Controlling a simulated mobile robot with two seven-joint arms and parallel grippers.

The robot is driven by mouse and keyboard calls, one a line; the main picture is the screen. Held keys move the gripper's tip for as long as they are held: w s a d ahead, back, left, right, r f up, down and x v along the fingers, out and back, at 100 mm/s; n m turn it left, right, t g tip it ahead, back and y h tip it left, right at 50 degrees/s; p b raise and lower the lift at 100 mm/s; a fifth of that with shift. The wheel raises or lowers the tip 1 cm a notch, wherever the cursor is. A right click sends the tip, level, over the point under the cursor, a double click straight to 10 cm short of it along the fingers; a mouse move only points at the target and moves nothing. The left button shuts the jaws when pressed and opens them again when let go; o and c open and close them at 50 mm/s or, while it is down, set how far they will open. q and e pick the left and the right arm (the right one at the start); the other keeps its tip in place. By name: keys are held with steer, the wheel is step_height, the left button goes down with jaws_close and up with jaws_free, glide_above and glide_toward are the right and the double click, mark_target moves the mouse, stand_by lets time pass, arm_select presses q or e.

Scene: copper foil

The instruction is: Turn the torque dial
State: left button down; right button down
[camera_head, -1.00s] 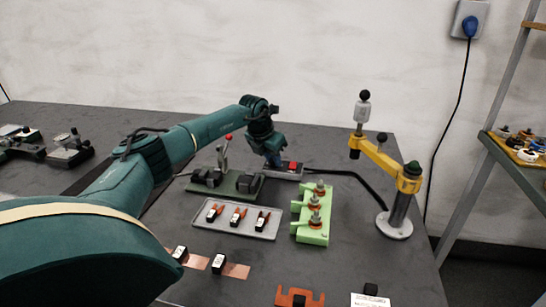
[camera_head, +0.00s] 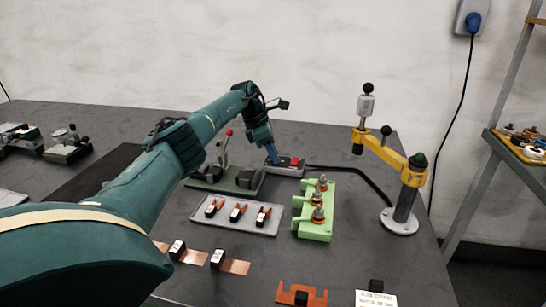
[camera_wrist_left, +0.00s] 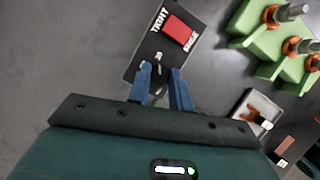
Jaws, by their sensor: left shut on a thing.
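A small dark box (camera_head: 285,171) with a red block (camera_head: 296,162) on top stands at the back of the bench. In the left wrist view its black top (camera_wrist_left: 150,58) has white lettering, partly legible as "TIGHT", beside the red block (camera_wrist_left: 180,32). My left gripper (camera_head: 272,157) points down at the box's left part. In the left wrist view its two blue fingers (camera_wrist_left: 160,82) are closed around the small dial (camera_wrist_left: 158,90), which is largely hidden between them. My right gripper is in neither view.
A lever clamp (camera_head: 228,178) stands just left of the box. A grey tray (camera_head: 235,228) of orange-black clips and a green fixture (camera_head: 314,228) with metal posts are in front. A yellow-armed stand (camera_head: 385,152) rises at right. A black cable (camera_head: 350,172) runs right from the box.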

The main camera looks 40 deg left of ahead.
arm_select(q)
steer(key=shift+m, duration=0.3)
stand_by(0.4)
steer(key=c, duration=1.3)
jaws_free()
steer(key=shift+o, duration=0.2)
steer(key=p+v, duration=0.1)
steer(key=v, duration=1.2)
steer(key=shift+w+r, duration=0.15)
